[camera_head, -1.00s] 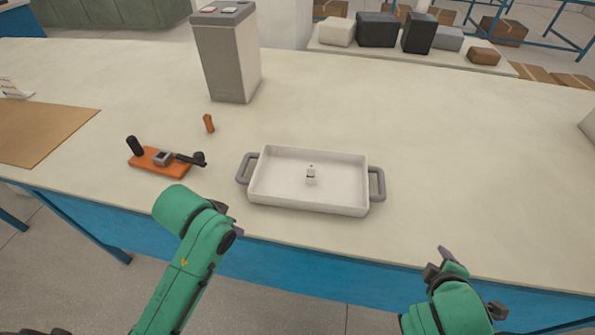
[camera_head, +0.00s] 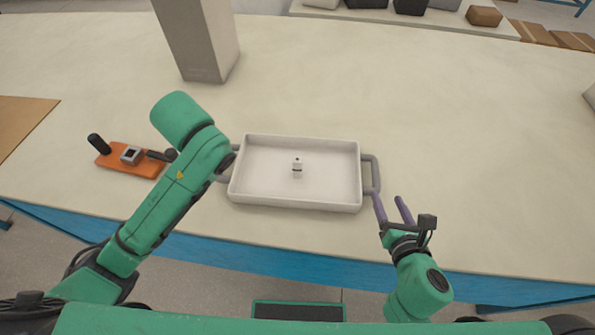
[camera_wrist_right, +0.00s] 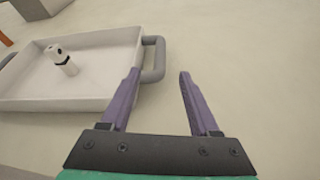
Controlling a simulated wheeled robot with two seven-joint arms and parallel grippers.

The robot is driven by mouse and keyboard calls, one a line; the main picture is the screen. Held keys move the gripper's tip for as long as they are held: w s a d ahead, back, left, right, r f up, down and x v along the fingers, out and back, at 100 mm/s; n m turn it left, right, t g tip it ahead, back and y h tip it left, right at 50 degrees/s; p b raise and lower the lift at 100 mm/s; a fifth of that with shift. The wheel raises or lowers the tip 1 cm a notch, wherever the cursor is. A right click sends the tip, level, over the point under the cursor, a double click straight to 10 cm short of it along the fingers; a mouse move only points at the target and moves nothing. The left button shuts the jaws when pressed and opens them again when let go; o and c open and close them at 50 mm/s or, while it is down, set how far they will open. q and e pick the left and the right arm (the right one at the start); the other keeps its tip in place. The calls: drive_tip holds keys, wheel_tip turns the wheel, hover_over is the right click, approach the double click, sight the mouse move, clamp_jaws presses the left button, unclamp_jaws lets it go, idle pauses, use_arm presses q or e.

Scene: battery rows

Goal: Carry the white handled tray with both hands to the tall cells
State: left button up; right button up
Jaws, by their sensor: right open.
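The white tray (camera_head: 325,178) lies flat on the table with a grey handle at each end. A small white item with dark marks (camera_head: 297,167) stands in it. The right handle (camera_head: 375,175) shows fully; the left handle (camera_head: 223,178) is partly covered by my left arm. My right gripper (camera_head: 387,197) is open and empty, its purple fingers just in front of the right handle. In the right wrist view the handle (camera_wrist_right: 158,60) lies by the left fingertip, not gripped. My left gripper is hidden. A tall grey cell (camera_head: 200,45) stands behind the tray, its top cut off.
An orange board (camera_head: 130,160) with a black knob and small metal parts lies left of the tray. A brown mat (camera_head: 20,120) is at the far left. Dark and pale boxes line a shelf at the back. The table right of the tray is clear.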

sight(378, 176)
use_arm(q)
drive_tip(key=x, duration=1.3)
drive_tip(key=shift+w+f, duration=0.2)
drive_tip(key=shift+w, duration=0.1)
use_arm(e)
drive_tip(key=x, duration=1.3)
drive_tip(key=shift+w+f, duration=0.15)
drive_tip(key=shift+w, duration=0.15)
use_arm(q)
drive_tip(key=shift+s, duration=0.1)
use_arm(e)
drive_tip(key=shift+s, duration=0.1)
use_arm(q)
drive_tip(key=c, duration=0.4)
use_arm(e)
drive_tip(key=c, duration=0.4)
use_arm(q)
clamp_jaws()
use_arm(e)
drive_tip(key=c, duration=0.5)
clamp_jaws()
use_arm(q)
drive_tip(key=shift+r, duration=0.1)
